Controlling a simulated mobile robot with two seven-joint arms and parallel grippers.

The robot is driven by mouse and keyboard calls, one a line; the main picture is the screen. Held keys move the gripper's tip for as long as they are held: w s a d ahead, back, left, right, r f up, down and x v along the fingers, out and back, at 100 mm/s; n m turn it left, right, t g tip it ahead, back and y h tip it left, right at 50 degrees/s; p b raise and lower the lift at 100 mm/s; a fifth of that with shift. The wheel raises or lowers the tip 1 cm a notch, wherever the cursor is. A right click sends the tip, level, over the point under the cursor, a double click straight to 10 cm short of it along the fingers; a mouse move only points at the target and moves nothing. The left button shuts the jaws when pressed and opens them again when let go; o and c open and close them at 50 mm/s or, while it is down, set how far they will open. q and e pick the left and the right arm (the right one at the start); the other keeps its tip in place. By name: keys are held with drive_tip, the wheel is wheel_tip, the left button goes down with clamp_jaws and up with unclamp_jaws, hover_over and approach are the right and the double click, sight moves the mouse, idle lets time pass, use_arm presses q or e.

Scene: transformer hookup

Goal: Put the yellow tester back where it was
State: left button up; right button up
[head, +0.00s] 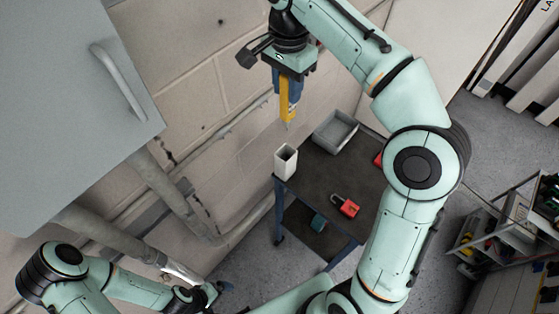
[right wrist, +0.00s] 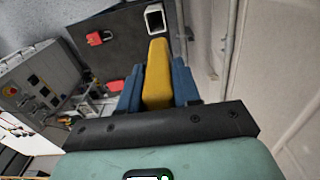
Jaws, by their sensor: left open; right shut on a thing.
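The yellow tester (head: 286,105) is held upright, tip down, by my right gripper (head: 286,82). In the right wrist view the yellow tester (right wrist: 157,75) sits between the blue fingers of my right gripper (right wrist: 157,88). A white open-topped holder (head: 286,162) stands at the near left corner of the dark cart top (head: 310,185). In the head picture the tester's tip is above the holder, apart from it. The holder (right wrist: 154,19) also shows beyond the tester in the right wrist view. My left gripper (head: 206,294) is low at the lower left, empty and away from the cart.
A grey tray (head: 335,132) stands at the back of the cart by the wall. A red padlock (head: 346,207) lies on the cart top. Another red item (head: 378,158) is partly hidden by my right arm. A grey cabinet (head: 70,90) is at the left.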

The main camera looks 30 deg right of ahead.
sight(288, 115)
drive_tip(key=shift+s+a+r, duration=0.2)
drive_tip(key=f+b, duration=0.1)
drive_tip(key=f, duration=0.1)
drive_tip(key=f+b, duration=0.1)
drive_tip(key=f, duration=0.2)
drive_tip(key=f+b, duration=0.1)
drive_tip(key=f, duration=0.1)
drive_tip(key=shift+s+f, duration=0.4)
wheel_tip(288, 115, down, 12)
drive_tip(key=b, duration=0.3)
drive_tip(key=shift+w+r, duration=0.1)
drive_tip(key=shift+w, duration=0.05)
drive_tip(key=o, duration=1.1)
drive_tip(key=shift+c, duration=0.2)
use_arm(q)
drive_tip(key=s+f, duration=0.5)
drive_tip(key=f, duration=0.2)
drive_tip(key=shift+f+g, duration=0.2)
drive_tip(key=shift+g, duration=0.1)
drive_tip(key=shift+s, duration=0.1)
use_arm(e)
drive_tip(key=shift+r, duration=0.2)
wheel_tip(288, 115, up, 12)
drive_tip(key=p, duration=0.3)
drive_tip(key=shift+f, duration=0.1)
use_arm(q)
drive_tip(key=r, duration=0.1)
drive_tip(key=w+r, duration=0.2)
drive_tip(key=shift+r, duration=0.35)
